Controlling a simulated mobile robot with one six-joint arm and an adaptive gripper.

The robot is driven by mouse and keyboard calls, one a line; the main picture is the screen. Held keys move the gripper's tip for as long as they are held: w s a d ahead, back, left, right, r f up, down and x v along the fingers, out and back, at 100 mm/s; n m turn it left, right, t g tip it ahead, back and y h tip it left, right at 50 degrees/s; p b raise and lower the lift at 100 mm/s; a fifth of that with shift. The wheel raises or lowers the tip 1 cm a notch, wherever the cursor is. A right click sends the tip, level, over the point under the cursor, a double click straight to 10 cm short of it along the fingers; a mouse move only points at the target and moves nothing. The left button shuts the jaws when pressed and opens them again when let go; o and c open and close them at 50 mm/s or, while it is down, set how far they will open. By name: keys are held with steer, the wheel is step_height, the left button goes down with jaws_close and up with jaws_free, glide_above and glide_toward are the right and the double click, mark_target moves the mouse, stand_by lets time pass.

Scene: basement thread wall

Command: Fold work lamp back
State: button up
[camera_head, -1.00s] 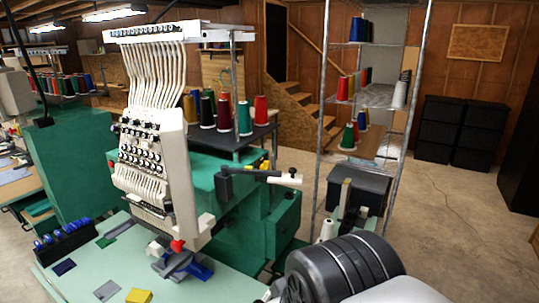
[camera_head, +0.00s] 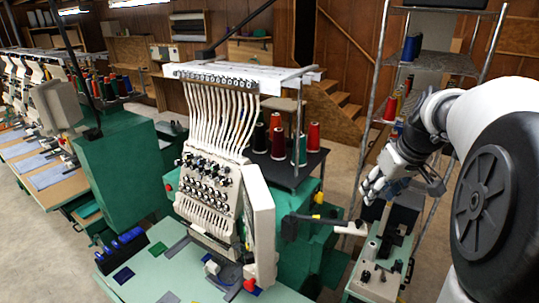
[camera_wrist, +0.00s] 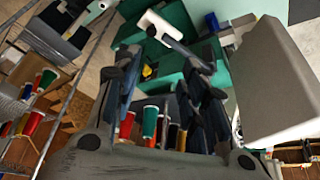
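The work lamp has a dark jointed arm (camera_head: 306,219) and a short white head (camera_head: 350,229). It sticks out to the right from the embroidery machine (camera_head: 222,170). In the wrist view its white head (camera_wrist: 158,27) and dark arm (camera_wrist: 188,50) lie just beyond my fingertips. My gripper (camera_head: 371,188) is above and slightly right of the lamp head in the head view, apart from it. In the wrist view my gripper (camera_wrist: 166,62) has its fingers spread, with nothing between them. The lamp's mount is partly hidden.
A metal shelf (camera_head: 383,95) with thread cones stands behind my arm. A table with cones (camera_head: 315,160) is behind the machine. A small machine (camera_head: 380,265) stands below my gripper. The machine's pale side panel (camera_wrist: 280,80) is close at right in the wrist view.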

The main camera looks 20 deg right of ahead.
steer(key=d, duration=0.2)
steer(key=p, duration=0.2)
glide_toward(359, 221)
steer(key=shift+m, duration=0.3)
steer(key=x, duration=0.8)
steer(key=shift+s, duration=0.1)
steer(key=shift+c, duration=0.5)
jaws_close()
